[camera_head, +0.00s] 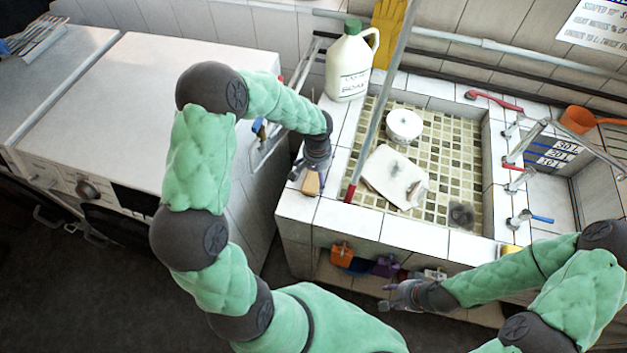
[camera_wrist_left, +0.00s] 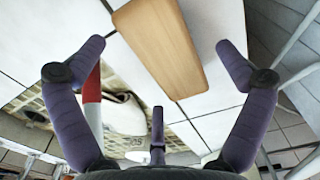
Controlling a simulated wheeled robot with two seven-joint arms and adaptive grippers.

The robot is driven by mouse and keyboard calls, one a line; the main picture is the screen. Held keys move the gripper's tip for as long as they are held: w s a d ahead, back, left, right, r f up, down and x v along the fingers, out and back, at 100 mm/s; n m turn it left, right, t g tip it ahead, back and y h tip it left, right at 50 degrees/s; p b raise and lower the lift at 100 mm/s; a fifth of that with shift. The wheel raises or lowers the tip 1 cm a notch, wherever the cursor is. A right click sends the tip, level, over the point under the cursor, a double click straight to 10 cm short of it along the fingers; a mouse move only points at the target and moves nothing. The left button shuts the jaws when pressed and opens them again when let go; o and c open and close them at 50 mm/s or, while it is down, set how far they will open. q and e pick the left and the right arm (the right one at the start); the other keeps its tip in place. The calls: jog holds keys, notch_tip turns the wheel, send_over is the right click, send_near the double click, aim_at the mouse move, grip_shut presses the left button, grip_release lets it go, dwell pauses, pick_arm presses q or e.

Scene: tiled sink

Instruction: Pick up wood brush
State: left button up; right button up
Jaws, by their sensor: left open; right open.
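The wood brush (camera_head: 311,184) lies on the white tiled rim of the sink, at its left front corner. In the left wrist view the wood brush (camera_wrist_left: 160,45) shows as a tan wooden block, ahead of and between the spread fingers. My left gripper (camera_head: 303,172) is just above and behind the brush in the head view. In the wrist view my left gripper (camera_wrist_left: 160,75) is open, with nothing between its fingers. My right gripper (camera_head: 388,296) is open and empty, low in front of the sink near the hanging cloths.
A pole with a red end (camera_head: 350,192) leans close to the right of the brush. The tiled basin (camera_head: 440,170) holds a white cloth (camera_head: 392,178) and a white round container (camera_head: 403,125). A white jug (camera_head: 348,65) stands behind on the rim.

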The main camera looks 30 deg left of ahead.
pick_arm(q)
notch_tip(320, 180, down, 2)
jog(key=c, duration=1.3)
jog(key=shift+r, duration=0.15)
jog(key=shift+r, duration=0.6)
jog(key=s+d+r, duration=0.1)
jog(key=r, duration=0.1)
jog(key=s+d+r+p, duration=0.1)
jog(key=r, duration=0.2)
jog(key=s+d+r+p, duration=0.1)
jog(key=r, duration=0.1)
jog(key=shift+s+d+r, duration=0.1)
jog(key=shift+s+r, duration=0.2)
jog(key=shift+r, duration=0.1)
jog(key=s+d+r, duration=0.1)
jog(key=s, duration=0.1)
jog(key=s+d+r, duration=0.1)
jog(key=s+d, duration=0.1)
jog(key=s+d+r, duration=0.1)
jog(key=s+d, duration=0.1)
jog(key=shift+d+r+p, duration=0.1)
jog(key=shift+r+p, duration=0.05)
jog(key=shift+p, duration=0.25)
jog(key=shift+c, duration=0.2)
jog(key=shift+s+d+r, duration=0.25)
jog(key=shift+s+d, duration=0.15)
jog(key=shift+s, duration=0.1)
